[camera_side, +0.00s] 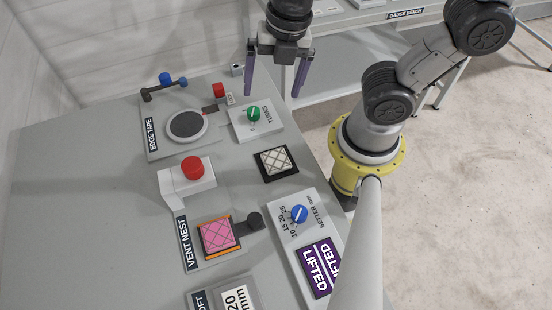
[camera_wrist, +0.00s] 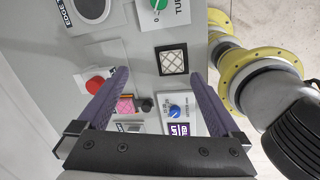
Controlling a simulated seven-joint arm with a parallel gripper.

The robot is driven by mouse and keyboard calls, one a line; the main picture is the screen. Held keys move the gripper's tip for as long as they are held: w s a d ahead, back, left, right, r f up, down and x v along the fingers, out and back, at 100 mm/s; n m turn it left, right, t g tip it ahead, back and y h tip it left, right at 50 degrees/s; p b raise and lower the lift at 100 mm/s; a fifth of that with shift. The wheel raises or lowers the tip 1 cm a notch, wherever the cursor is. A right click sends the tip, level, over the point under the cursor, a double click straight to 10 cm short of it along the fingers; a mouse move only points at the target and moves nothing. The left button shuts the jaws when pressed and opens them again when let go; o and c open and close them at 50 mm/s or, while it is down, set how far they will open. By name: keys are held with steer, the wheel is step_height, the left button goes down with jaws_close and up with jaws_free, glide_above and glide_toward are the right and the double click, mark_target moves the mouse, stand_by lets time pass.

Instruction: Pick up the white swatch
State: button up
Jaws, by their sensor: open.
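The white swatch (camera_side: 274,161) is a small pale quilted square with crossing diagonal lines, lying in a dark frame on the grey bench. It also shows in the wrist view (camera_wrist: 173,62), beyond and between the fingertips. My gripper (camera_side: 274,88) has two purple fingers spread wide with nothing between them. It hangs well above the bench, toward the back of it in the side view, apart from the swatch. In the wrist view my gripper (camera_wrist: 158,75) shows its fingers on both sides.
A pink swatch (camera_side: 218,235) sits in the vent nest. A red button (camera_side: 192,167), a green dial (camera_side: 254,114), a blue dial (camera_side: 299,214) and a round edge-tape disc (camera_side: 187,124) surround the white swatch. A purple LIFTED sign (camera_side: 319,267) stands near the front.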

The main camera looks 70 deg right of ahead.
mark_target(276, 161)
steer(key=a+f+n, duration=0.1)
steer(key=f, duration=0.5)
steer(key=s+a+f+n+g, duration=0.1)
steer(key=f, duration=0.5)
steer(key=s+a+f+n+g, duration=0.1)
steer(key=f, duration=0.5)
steer(key=shift+s+a+f+h, duration=0.1)
steer(key=shift+a+h, duration=0.1)
steer(key=shift+h, duration=0.1)
steer(key=c, duration=1.2)
steer(key=shift+c, duration=0.2)
steer(key=shift+r, duration=0.2)
